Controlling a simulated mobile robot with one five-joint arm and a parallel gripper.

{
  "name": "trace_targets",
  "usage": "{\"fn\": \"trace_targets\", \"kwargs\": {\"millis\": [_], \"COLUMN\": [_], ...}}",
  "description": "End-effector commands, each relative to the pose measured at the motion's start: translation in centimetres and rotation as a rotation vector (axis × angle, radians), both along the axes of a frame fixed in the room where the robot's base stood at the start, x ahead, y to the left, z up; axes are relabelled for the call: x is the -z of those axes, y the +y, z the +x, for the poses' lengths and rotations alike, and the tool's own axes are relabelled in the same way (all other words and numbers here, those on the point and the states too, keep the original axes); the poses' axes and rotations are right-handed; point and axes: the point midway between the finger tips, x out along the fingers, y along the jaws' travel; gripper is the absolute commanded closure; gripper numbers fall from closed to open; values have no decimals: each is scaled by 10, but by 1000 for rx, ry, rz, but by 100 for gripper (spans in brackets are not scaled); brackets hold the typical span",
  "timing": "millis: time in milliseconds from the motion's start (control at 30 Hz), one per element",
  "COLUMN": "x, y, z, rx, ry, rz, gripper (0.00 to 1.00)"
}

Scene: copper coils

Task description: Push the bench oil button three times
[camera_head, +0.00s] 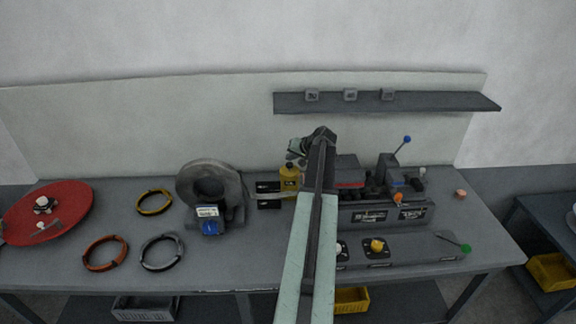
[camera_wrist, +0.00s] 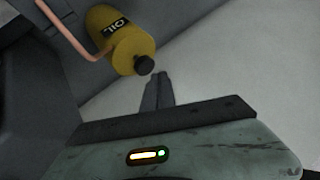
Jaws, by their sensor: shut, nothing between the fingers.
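The yellow oil can (camera_head: 290,180) stands on the bench, left of the dark machine, with a black button (camera_head: 289,165) on top. In the wrist view the can (camera_wrist: 122,40) shows its OIL label, a copper-coloured spout and the black button (camera_wrist: 144,65). My gripper (camera_head: 297,152) is above the can in the head view. In the wrist view its dark fingers (camera_wrist: 158,77) are shut and empty, with the tips just beside the button. A small gap shows between tips and button; I cannot tell the height difference.
The dark machine (camera_head: 385,212) with blue and orange knobs stands right of the can. A grey ring-shaped device (camera_head: 186,187) is to the left. A wall shelf (camera_head: 420,102) hangs above. Coils (camera_head: 105,253) and a red disc (camera_head: 70,208) lie on the left bench.

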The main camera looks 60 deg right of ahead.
Motion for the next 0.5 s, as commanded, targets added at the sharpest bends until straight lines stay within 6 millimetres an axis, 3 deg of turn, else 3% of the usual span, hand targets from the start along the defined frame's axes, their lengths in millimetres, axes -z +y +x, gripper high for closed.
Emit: {"fn": "trace_targets", "kwargs": {"millis": [167,500], "x": [-2,-37], "y": [0,0], "z": [0,0], "rx": [0,0], "ry": [0,0], "rz": [0,0], "gripper": [100,100]}}
